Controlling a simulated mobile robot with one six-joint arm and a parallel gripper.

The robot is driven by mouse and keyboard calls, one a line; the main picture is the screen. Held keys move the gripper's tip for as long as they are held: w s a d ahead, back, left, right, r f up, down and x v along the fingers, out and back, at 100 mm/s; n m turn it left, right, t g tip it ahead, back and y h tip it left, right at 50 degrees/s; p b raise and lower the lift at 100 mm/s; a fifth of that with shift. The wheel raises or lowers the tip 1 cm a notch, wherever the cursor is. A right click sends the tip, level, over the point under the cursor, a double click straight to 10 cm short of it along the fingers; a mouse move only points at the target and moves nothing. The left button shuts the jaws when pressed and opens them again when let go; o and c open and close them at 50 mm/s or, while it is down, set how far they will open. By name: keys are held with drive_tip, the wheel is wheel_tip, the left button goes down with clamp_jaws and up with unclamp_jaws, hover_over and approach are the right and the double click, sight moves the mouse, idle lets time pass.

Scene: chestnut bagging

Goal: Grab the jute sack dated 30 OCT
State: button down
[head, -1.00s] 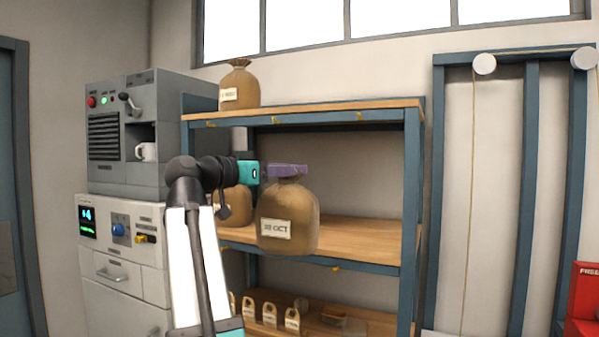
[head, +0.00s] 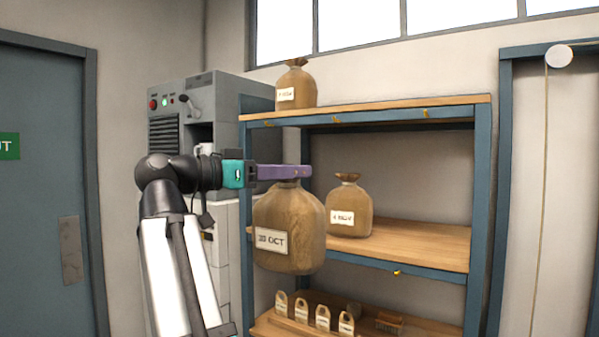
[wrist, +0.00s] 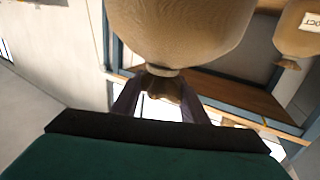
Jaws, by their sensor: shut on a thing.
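The jute sack dated 30 OCT (head: 290,222) is a brown bulging sack with a white label, hanging upright in the head view in front of the shelf. My gripper (head: 284,172) is shut on its gathered neck; the purple fingers cover the top of the sack. In the wrist view the sack (wrist: 180,35) fills the upper middle, and its neck sits between the two fingers of my gripper (wrist: 160,98). The sack appears clear of the shelf boards.
Another labelled sack (head: 349,207) stands on the middle shelf (head: 430,245), and a third (head: 296,85) stands on the top shelf (head: 400,109). A grey machine (head: 215,100) stands behind my arm. A door (head: 40,190) is at left.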

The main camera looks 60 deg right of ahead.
drive_tip(key=shift+w+a+r, duration=0.1)
drive_tip(key=shift+w+a, duration=0.15)
drive_tip(key=shift+a, duration=0.3)
idle(0.4)
